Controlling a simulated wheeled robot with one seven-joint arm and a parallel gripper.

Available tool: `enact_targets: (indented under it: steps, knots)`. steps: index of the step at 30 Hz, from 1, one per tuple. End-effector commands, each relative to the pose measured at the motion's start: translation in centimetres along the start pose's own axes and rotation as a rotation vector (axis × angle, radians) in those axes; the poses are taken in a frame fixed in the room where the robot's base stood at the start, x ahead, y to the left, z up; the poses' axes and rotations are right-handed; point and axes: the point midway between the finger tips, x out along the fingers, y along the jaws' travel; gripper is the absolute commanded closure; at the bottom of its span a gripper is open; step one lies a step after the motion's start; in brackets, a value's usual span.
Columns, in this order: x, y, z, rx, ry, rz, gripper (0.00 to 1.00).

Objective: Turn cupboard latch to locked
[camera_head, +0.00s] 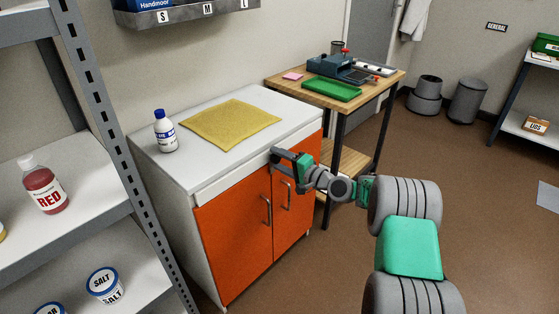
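The white cupboard (181,211) has two orange doors, the left door (232,235) and the right door (297,224), and both look closed. Each has an upright metal bar handle, the left handle (266,210) and the right handle (286,196). My gripper (279,164) is at the upper front of the cupboard, near the top of the door seam. Its dark fingers point left towards the front. I cannot make out the latch; my gripper covers that part of the front. Whether the fingers are shut on anything, or touch the front, is unclear.
A white bottle with a blue cap (165,132) and a yellow cloth (230,124) are on the cupboard top. A wooden bench (383,92) with a green tray (331,89) stands behind right. Grey shelving (106,130) is close on the left. The brown floor at right is open.

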Motion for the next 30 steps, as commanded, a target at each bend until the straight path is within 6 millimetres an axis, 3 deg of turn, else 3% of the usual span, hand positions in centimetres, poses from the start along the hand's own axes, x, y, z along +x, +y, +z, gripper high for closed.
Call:
enact_targets:
  steps: [8, 18, 21, 30]
  knots:
    - [-0.4, -0.1, -0.1, -0.001, 0.001, 0.0, 0.45]
    - [-6.7, -0.1, -0.1, 0.001, 0.003, 0.0, 0.45]
    - [-7.6, 0.0, 0.0, 0.0, 0.001, 0.0, 0.45]
    - [-7.8, 0.0, 0.0, 0.0, -0.001, 0.0, 0.45]
